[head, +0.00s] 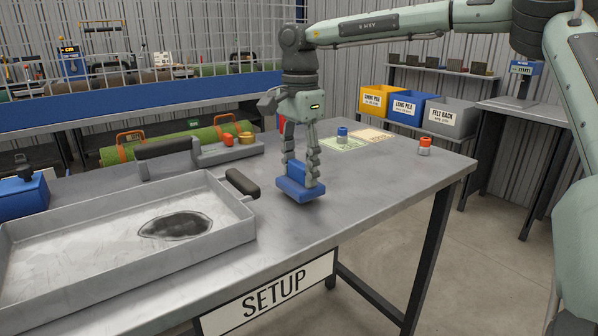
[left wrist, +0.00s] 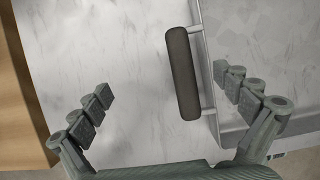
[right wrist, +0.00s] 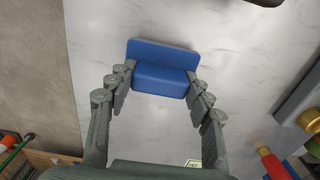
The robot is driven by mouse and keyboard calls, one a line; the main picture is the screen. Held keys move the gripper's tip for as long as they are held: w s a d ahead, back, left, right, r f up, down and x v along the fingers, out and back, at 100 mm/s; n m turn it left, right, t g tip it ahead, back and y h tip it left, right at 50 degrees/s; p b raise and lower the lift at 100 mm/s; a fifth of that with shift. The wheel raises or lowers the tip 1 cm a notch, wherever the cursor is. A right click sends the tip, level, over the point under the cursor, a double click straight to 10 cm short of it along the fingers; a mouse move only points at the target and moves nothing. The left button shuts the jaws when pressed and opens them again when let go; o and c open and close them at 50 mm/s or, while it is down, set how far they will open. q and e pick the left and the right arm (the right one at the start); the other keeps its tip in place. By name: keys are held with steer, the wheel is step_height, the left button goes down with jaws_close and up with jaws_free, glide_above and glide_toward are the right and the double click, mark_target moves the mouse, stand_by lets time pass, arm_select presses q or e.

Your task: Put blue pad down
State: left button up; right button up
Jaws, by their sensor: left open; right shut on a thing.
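The blue pad (head: 293,189) has a flat base and a raised block, and is over the front right part of the grey table (head: 375,195). My right gripper (head: 301,175) points down and is shut on the pad's raised block. The right wrist view shows the blue pad (right wrist: 163,58) between both fingers (right wrist: 161,82). I cannot tell whether its base touches the table or hangs just above. My left gripper (left wrist: 162,84) is open and empty, with a dark tray handle (left wrist: 182,73) showing between its fingers.
A grey metal tray (head: 232,236) with a dark patch inside fills the table's left. A long-handled grey tool (head: 215,155) and green roll (head: 180,141) lie behind. A blue knob (head: 342,133) stands on a green card; an orange-topped piece (head: 424,146) sits far right.

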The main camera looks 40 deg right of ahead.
mark_target(300, 164)
steer(key=shift+f, duration=0.45)
steer(key=shift+f, duration=0.15)
steer(key=o, duration=1.2)
step_height(300, 164, up, 11)
steer(key=shift+r, duration=0.65)
